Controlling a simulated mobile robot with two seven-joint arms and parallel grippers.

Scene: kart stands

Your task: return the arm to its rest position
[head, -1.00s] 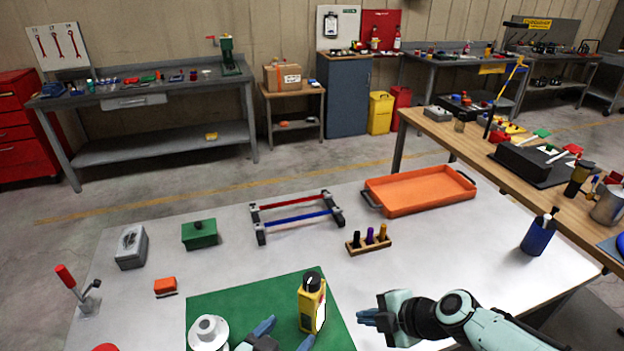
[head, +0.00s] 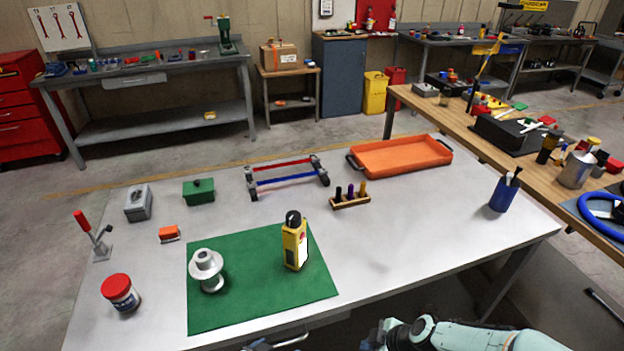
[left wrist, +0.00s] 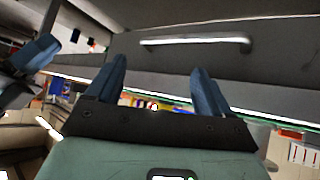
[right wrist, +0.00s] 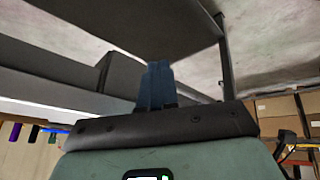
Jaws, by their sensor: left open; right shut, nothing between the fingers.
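My right arm comes in at the bottom right of the head view, with its gripper (head: 372,338) low in front of the table's front edge. In the right wrist view the right gripper (right wrist: 157,85) has its blue fingers together with nothing between them. My left gripper (head: 276,340) shows only partly at the bottom edge of the head view, just in front of the table. In the left wrist view the left gripper (left wrist: 160,88) has its two blue fingers wide apart and empty. Most of the left arm is out of the head view.
The white table (head: 400,235) bears a green mat (head: 235,305) with a yellow device (head: 295,245) and a silvery flanged part (head: 207,270). A red-lidded jar (head: 120,293), orange tray (head: 400,157) and blue cup (head: 503,195) stand around it. A wooden bench (head: 460,125) is at right.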

